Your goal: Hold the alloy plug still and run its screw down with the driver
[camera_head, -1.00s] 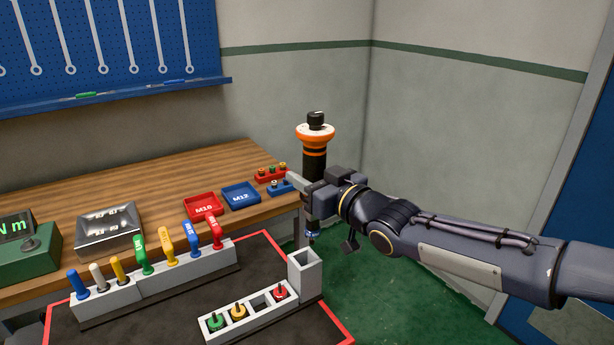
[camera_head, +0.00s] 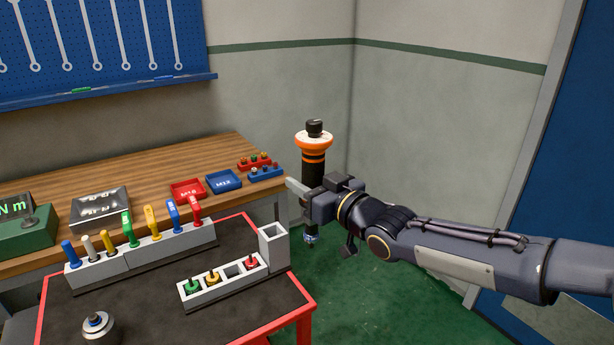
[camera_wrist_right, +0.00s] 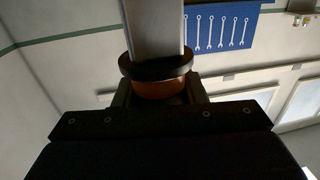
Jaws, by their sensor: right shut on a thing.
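The driver (camera_head: 314,165) is an upright tool with a black cap, a white-and-orange collar and a black body; its lower tip hangs in the air over the green floor. My right gripper (camera_head: 318,200) is shut on its body, right of the red-edged cart. The driver's orange part (camera_wrist_right: 160,86) also shows in the right wrist view. A grey round piece with a bright metal top (camera_head: 97,326), apparently the alloy plug, stands at the cart's lower left, partly cut off by the frame. My left gripper is not in view.
A grey rack (camera_head: 225,284) holds green, yellow and red plugs, with one empty slot; a tall hollow grey holder (camera_head: 273,248) stands beside it. Coloured-handled tools stand in a long rack (camera_head: 150,254) behind. The wooden bench (camera_head: 130,175) carries trays. The cart's middle is clear.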

